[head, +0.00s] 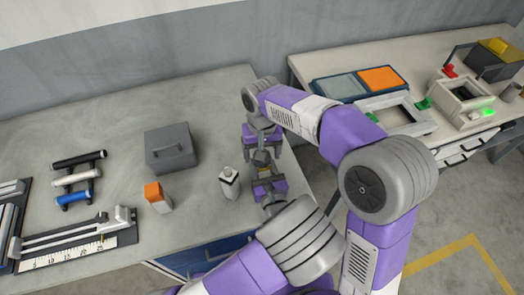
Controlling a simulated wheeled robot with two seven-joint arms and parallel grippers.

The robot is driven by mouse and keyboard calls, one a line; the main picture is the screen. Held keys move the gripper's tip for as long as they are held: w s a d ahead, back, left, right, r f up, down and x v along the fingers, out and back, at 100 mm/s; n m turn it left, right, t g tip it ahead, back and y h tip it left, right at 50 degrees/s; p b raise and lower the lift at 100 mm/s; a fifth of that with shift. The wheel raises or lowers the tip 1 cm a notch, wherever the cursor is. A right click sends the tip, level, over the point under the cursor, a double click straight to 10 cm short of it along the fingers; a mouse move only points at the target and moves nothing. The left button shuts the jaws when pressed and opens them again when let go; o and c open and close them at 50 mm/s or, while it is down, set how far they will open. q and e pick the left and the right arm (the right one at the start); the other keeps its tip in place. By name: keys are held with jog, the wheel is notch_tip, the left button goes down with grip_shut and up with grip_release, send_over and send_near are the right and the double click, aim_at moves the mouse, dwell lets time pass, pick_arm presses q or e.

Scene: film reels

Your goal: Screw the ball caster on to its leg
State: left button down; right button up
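My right gripper (262,136) reaches in over the bench from the far side and points toward the near side. My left gripper (266,181) faces it from the near side. A small dark piece (262,158) shows in the narrow gap between them. I cannot tell whether it is the ball caster, the leg or part of a gripper. The fingers are too small and overlapped to show whether either gripper is open or shut. I cannot make out the caster and the leg as separate things, or whether they touch.
On the grey bench (215,95), a white bottle (229,184) stands close left of the grippers. A second table (330,65) holds equipment at right.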

jog(key=shift+r, duration=2.25)
